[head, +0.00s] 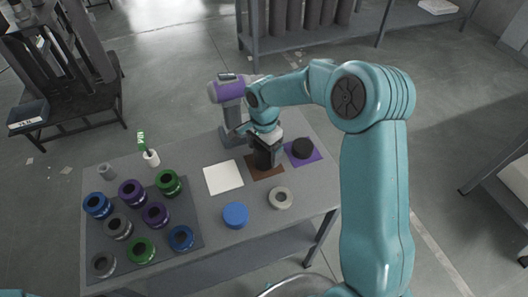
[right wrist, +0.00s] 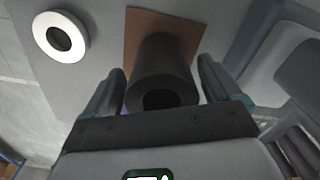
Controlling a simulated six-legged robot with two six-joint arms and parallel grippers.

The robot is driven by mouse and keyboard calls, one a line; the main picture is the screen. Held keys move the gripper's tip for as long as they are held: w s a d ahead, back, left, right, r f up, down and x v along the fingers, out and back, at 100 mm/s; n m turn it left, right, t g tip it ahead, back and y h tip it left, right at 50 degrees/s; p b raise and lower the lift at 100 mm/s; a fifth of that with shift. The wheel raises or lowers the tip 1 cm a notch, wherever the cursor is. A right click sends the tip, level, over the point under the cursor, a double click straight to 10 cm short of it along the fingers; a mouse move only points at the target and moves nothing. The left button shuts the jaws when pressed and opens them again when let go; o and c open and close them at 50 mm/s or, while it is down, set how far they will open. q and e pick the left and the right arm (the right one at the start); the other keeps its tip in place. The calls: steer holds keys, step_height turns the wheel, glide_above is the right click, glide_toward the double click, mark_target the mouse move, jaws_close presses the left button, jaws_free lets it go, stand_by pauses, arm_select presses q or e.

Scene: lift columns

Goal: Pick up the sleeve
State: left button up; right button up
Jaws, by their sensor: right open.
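The sleeve, a black hollow cylinder (head: 263,160), stands upright on a brown square mat (head: 262,174) on the grey table. In the right wrist view the sleeve (right wrist: 165,60) shows its open bore, with the brown mat (right wrist: 140,24) behind it. My right gripper (head: 265,146) is over the sleeve in the head view, partly hiding it. In the right wrist view my right gripper (right wrist: 161,72) is open, one finger on each side of the sleeve, with a visible gap on both sides. My left gripper is not in view.
A black round part (head: 302,148) sits on a purple mat (head: 316,154) close by. A grey ring (head: 280,198), a blue disc (head: 235,214) and a white square (head: 224,177) lie nearby. A purple-and-grey device (head: 228,92) stands behind. Several coloured rings fill a dark mat (head: 190,237) at left.

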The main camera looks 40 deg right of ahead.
steer(key=shift+w, duration=0.1)
steer(key=c, duration=1.7)
step_height(320, 180, up, 26)
steer(key=p, duration=0.6)
